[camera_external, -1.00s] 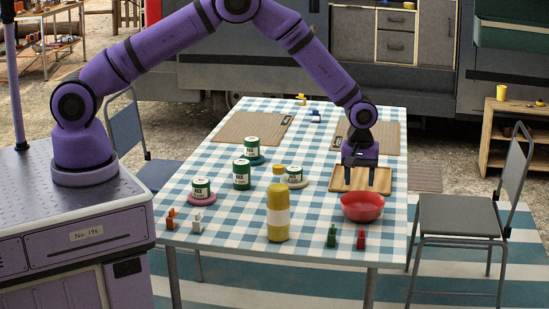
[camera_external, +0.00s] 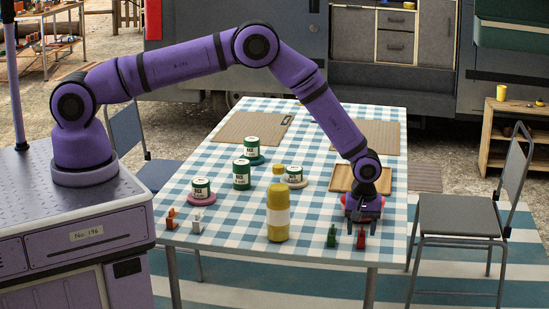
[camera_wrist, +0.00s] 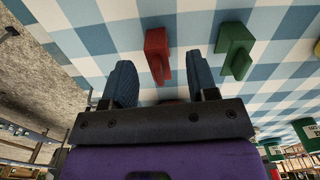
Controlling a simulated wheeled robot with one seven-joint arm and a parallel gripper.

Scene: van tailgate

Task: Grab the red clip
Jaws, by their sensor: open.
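The red clip (camera_external: 361,239) stands on the checked tablecloth near the front right edge, with the green clip (camera_external: 331,236) just to its left. My gripper (camera_external: 362,215) is open and empty, a little behind the red clip, over the red bowl, which it mostly hides. In the wrist view the red clip (camera_wrist: 158,56) shows ahead of my gripper (camera_wrist: 161,75), in line with the gap between the two blue-grey fingers. The green clip (camera_wrist: 236,52) shows outside the right finger. I cannot tell how high the fingertips are above the cloth.
A yellow bottle (camera_external: 278,213) stands left of the green clip. Orange (camera_external: 171,219) and white (camera_external: 196,225) clips sit at the front left. Several green-white tins (camera_external: 242,175) stand mid-table, and a wooden tray (camera_external: 346,178) lies behind my gripper. A chair (camera_external: 458,217) is at right.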

